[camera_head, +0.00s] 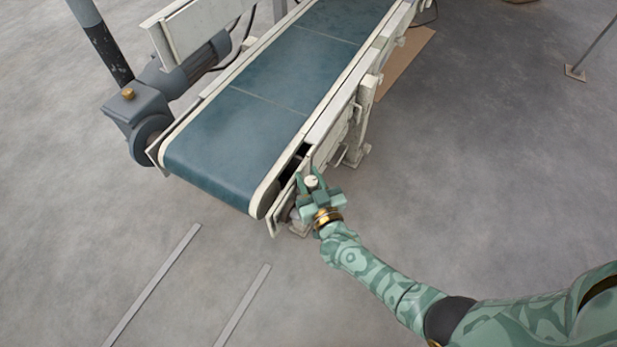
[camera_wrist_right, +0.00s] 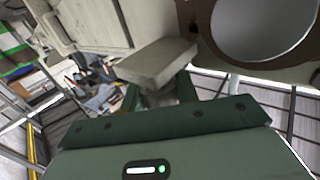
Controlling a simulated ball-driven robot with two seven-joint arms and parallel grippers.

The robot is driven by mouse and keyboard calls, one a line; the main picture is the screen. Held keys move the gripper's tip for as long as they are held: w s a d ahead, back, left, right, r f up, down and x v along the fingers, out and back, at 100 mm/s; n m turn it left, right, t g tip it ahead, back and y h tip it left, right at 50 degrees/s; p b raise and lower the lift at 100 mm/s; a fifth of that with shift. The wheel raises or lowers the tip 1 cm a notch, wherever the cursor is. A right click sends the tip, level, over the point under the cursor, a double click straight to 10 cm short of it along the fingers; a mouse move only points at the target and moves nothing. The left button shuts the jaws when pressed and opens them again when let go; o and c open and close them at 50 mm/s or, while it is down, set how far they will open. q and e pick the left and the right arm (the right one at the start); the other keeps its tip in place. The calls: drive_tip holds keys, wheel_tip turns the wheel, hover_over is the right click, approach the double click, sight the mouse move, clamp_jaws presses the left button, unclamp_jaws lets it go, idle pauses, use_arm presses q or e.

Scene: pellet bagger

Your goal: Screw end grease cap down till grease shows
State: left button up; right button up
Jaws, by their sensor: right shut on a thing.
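My right gripper (camera_head: 311,181) is at the near right corner of the conveyor, beside the end of its side frame. Its fingers are shut on a small pale cap (camera_head: 312,181), which I take for the end grease cap. In the right wrist view, the cap (camera_wrist_right: 160,98) shows as a light piece between the two green fingers, under a pale block (camera_wrist_right: 155,60) of the machine that partly hides it. The fingers cover its sides, and I cannot tell whether grease shows. My left gripper is not in view.
The blue conveyor belt (camera_head: 265,92) runs away to the upper right between pale side rails. A grey gearmotor (camera_head: 140,110) sits on its left. A frame leg (camera_head: 359,135) stands just beyond my gripper.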

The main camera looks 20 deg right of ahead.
drive_tip(key=m+h, duration=0.1)
drive_tip(key=h, duration=0.1)
drive_tip(key=m+h, duration=0.1)
drive_tip(key=shift+s+d+f+g+h, duration=0.1)
drive_tip(key=shift+f+g+h, duration=0.05)
drive_tip(key=shift+g+h, duration=0.2)
drive_tip(key=shift+d+m+h+b, duration=0.1)
drive_tip(key=shift+m+h+b, duration=0.2)
drive_tip(key=shift+m+h, duration=0.35)
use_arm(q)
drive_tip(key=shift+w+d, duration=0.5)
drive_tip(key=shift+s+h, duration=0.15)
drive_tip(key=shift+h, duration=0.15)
use_arm(e)
drive_tip(key=o, duration=1)
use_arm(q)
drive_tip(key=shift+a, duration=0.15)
